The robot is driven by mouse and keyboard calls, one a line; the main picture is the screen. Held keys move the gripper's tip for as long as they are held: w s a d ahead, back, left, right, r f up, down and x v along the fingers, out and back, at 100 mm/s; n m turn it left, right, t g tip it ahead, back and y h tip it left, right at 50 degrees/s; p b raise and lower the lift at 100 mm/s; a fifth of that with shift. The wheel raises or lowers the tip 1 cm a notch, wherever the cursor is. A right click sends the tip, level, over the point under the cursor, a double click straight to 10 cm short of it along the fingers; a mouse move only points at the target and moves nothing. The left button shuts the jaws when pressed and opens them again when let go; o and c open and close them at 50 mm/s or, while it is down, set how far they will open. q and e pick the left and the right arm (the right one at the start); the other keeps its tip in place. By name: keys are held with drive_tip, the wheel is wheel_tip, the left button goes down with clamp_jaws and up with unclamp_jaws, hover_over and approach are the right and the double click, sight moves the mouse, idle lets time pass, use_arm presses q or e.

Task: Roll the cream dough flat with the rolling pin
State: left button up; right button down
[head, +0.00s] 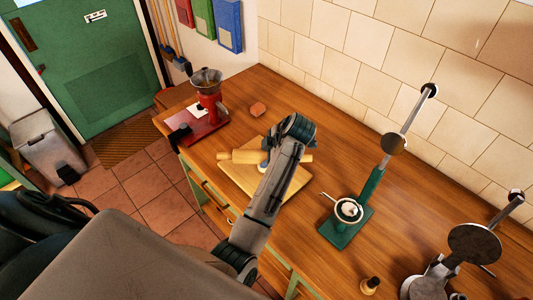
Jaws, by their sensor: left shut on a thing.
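A pale wooden board (236,178) lies on the wooden counter. The rolling pin (242,157) lies crosswise over the board, with its right end (306,158) showing past my arm. My left arm reaches in from below, and its wrist covers the middle of the pin. My left gripper (267,160) is mostly hidden behind the wrist and is shut on the rolling pin. I cannot make out the cream dough clearly; the arm covers much of the board. My right gripper is not in view.
A green lever press (347,228) and a dark metal press (440,276) stand to the right. A tiled wall (385,55) closes the back.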

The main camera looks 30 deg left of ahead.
use_arm(q)
drive_tip(key=shift+s+d+f, duration=0.1)
drive_tip(key=shift+s+d, duration=0.15)
drive_tip(key=shift+s, duration=0.3)
drive_tip(key=shift+w+r+p, duration=0.15)
drive_tip(key=shift+r+p, duration=0.55)
drive_tip(key=shift+p, duration=0.1)
drive_tip(key=shift+r+p, duration=0.6)
drive_tip(key=shift+r, duration=0.15)
drive_tip(key=shift+r+p, duration=0.55)
drive_tip(key=shift+r, duration=1.55)
